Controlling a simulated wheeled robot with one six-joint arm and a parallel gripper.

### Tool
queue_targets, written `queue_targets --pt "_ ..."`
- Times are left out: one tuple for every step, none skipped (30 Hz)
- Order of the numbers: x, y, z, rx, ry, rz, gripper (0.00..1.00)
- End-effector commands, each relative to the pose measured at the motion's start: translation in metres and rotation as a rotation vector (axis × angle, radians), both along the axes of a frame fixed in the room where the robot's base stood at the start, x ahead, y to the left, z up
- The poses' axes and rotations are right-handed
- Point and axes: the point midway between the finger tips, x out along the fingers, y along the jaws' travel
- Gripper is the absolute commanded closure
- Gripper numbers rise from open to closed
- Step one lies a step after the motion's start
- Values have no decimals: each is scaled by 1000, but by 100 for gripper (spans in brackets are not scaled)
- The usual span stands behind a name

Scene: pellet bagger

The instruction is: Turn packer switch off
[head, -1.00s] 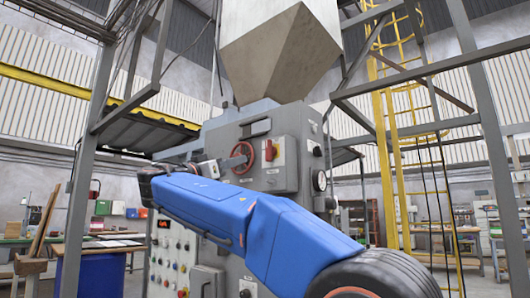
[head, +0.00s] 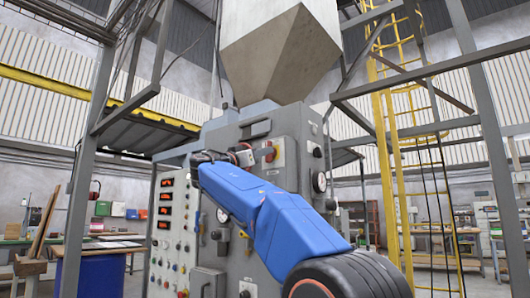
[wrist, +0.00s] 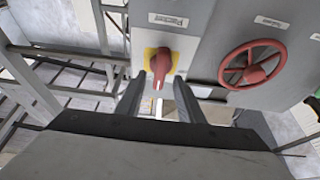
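The packer switch (wrist: 161,64) is a red rotary knob on a yellow plate, with a label above it in the wrist view. Its handle stands roughly upright in that view, with a white mark at its lower end. My gripper (wrist: 156,81) is open, with a dark finger to either side below the knob. The knob shows in the gap between the fingers, and no contact is visible. In the head view my gripper (head: 243,156) is at the upper front of the grey machine (head: 292,130), close to a red knob (head: 270,154); the arm hides part of this area.
A red handwheel (wrist: 253,64) sits to the right of the switch in the wrist view. A panel of buttons and red displays (head: 167,225) is left of my arm in the head view. A grey post (head: 83,190) and a yellow ladder (head: 385,150) flank the machine.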

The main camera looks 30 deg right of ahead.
Motion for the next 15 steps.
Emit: queue_targets --pt "2 -7 2 0 0 -3 66" --pt "3 -10 4 0 0 -3 66" --pt "4 -13 6 -1 0 -2 66" --pt "5 -15 7 -1 0 -2 66" --pt "6 -17 8 0 0 -2 66" --pt "7 -19 8 0 0 -2 66" --pt "7 -21 9 0 0 -2 66" --pt "7 -22 10 0 0 -2 66" --pt "8 -23 10 0 1 -1 66" --pt "8 -24 10 0 1 -1 66" --pt "8 -24 10 0 1 -1 66" --pt "8 -24 11 0 1 0 66" --pt "8 -24 11 0 1 0 66" --pt "9 -24 11 0 1 0 66" --pt "9 -24 11 0 1 0 66"
